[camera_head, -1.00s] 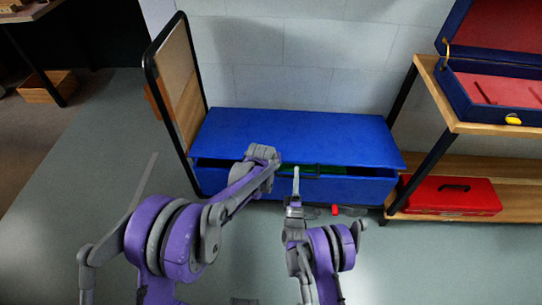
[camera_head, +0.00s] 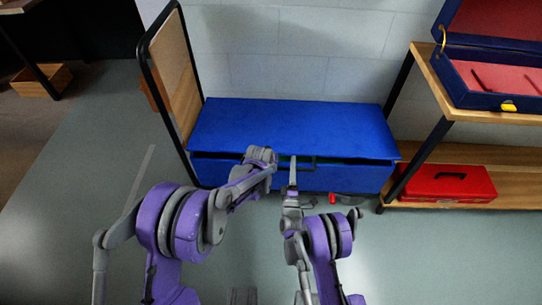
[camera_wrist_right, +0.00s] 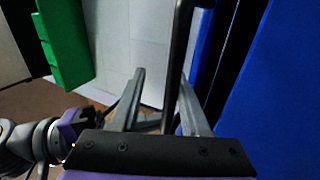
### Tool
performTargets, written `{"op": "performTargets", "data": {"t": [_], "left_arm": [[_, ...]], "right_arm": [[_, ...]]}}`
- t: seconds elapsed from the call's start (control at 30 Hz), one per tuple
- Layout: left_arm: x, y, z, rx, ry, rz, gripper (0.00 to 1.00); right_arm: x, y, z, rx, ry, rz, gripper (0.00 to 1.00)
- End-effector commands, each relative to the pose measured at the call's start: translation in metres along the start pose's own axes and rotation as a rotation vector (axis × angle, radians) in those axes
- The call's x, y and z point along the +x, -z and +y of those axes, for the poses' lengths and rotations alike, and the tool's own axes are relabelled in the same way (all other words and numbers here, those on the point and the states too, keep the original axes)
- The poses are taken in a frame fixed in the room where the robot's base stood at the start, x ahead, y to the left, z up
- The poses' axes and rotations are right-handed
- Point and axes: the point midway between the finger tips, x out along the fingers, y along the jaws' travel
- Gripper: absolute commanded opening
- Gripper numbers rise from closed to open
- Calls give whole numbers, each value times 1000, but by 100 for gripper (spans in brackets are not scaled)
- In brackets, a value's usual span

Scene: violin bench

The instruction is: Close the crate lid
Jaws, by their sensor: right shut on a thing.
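The blue crate (camera_head: 345,180) stands against the wall. Its blue lid (camera_head: 290,125) lies almost flat over it, with a narrow dark gap along the front. A dark handle bar (camera_head: 307,168) shows at the front edge. My right gripper (camera_head: 293,165) is at this edge. In the right wrist view, the dark bar (camera_wrist_right: 180,50) runs between its two fingers (camera_wrist_right: 160,95), and the lid's blue surface is at the right. My left gripper (camera_head: 261,156) is beside it to the left, at the crate's front; its fingers are hidden.
Something green (camera_head: 330,161) shows in the gap; a green piece (camera_wrist_right: 65,40) is in the wrist view. A wooden panel in a black frame (camera_head: 170,80) stands left. A shelf with a red case (camera_head: 447,184) stands right. A small red item (camera_head: 333,199) lies before the crate.

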Motion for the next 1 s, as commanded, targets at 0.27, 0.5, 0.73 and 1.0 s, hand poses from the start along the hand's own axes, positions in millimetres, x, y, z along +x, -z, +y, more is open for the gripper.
{"op": "performTargets", "data": {"t": [0.27, 0.5, 0.73, 1.0], "left_arm": [[4, -7, -1, -3, 5, -20, 0], [3, -7, -1, -2, 4, -20, 0], [2, -6, -1, -2, 4, -17, 0], [2, -5, -1, -2, 4, -16, 0]], "right_arm": [[2, 1, 9, -2, -27, -3, 46], [-4, 0, 8, -2, -26, -4, 46], [-42, 1, 7, -2, -26, -2, 46], [-69, -3, 8, 3, -27, -10, 46]]}}
